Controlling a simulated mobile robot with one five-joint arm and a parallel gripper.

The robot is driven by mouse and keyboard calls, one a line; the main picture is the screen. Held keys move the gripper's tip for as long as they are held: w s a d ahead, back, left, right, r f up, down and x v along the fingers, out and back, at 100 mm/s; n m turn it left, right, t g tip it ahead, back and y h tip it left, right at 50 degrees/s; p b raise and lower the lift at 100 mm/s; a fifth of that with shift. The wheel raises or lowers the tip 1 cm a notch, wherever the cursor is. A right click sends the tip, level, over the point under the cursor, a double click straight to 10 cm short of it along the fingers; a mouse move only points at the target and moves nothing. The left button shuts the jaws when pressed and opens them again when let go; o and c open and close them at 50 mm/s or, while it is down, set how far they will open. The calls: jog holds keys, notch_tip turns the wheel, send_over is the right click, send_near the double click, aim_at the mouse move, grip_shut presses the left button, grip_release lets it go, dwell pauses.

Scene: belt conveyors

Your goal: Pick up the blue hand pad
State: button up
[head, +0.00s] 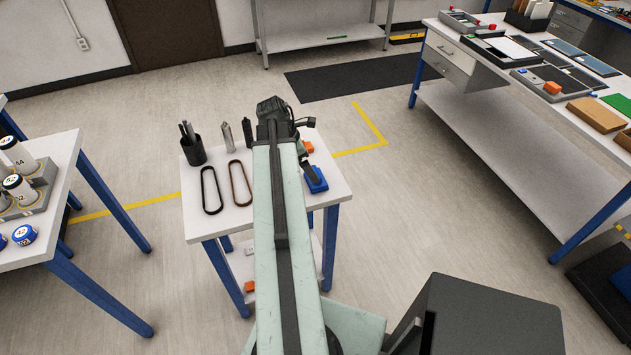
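The blue hand pad (318,184) sits near the right edge of a small white-topped table (234,213) with blue legs. My pale green arm reaches over this table. My dark gripper (309,172) points down at the pad's upper side, very near or touching it. The fingers are small and partly merge with the pad, so I cannot tell whether they are around it or how far apart they are.
A black cup with tools (193,150), a black loop (211,190), a brown loop (240,184), upright cylinders (227,136) and an orange block (308,147) share the table. Left stands a table of rollers (44,250); right, a long workbench (500,100). Floor lies between.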

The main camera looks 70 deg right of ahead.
jog(key=b+x, duration=0.5)
jog(key=x, duration=0.2)
jog(key=shift+s+d+b, duration=0.1)
jog(key=shift+s+b, duration=0.05)
jog(key=shift+b, duration=0.2)
jog(key=shift+r, duration=0.15)
jog(key=c, duration=1.2)
